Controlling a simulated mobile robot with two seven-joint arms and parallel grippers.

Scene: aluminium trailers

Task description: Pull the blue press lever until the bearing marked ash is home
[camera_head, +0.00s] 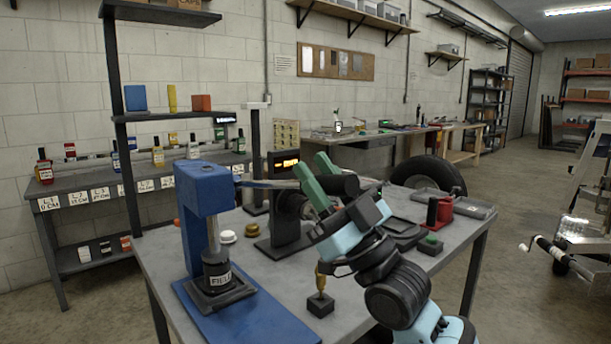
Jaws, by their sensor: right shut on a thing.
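The blue press (203,200) stands on the left half of the grey table, on a blue base plate (235,318). Its lever (268,184) runs out to the right from the press head, roughly level. My right gripper (318,178), with green fingers, is shut on the lever near its dark grip end. A dark cylinder (216,268) sits under the press head on a black block, with a white label that seems to begin "FIEL". I cannot find a marking "ash". How far the bearing is seated cannot be seen. My left gripper is not in view.
A small dark block with a brass tool (320,303) stands near the table's front. A red-and-black item (439,212) and a grey tray (468,207) lie at the right. A bottle shelf (146,184) is behind left.

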